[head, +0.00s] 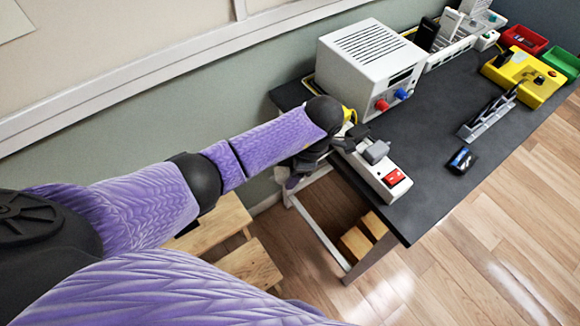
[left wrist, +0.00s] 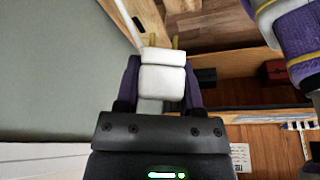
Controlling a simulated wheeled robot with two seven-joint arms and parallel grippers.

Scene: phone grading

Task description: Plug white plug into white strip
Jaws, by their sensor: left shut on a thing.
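A white power strip (head: 372,172) with a red switch lies at the near left corner of the dark table. A grey plug (head: 376,151) sits on it. My left gripper (head: 343,142) is beside the strip's far end, its fingers mostly hidden by the wrist in the head view. In the left wrist view, my left gripper (left wrist: 161,85) is shut on a white plug (left wrist: 162,80), with brass prongs pointing away and a white cable at its side. I cannot tell whether the plug touches the strip. My right gripper is not in view.
A white power supply box (head: 365,65) with red and blue knobs stands behind the strip. A black phone-like item (head: 462,160), a grey rack (head: 488,115) and a yellow box (head: 525,76) lie to the right. The dark table top (head: 430,120) between them is clear.

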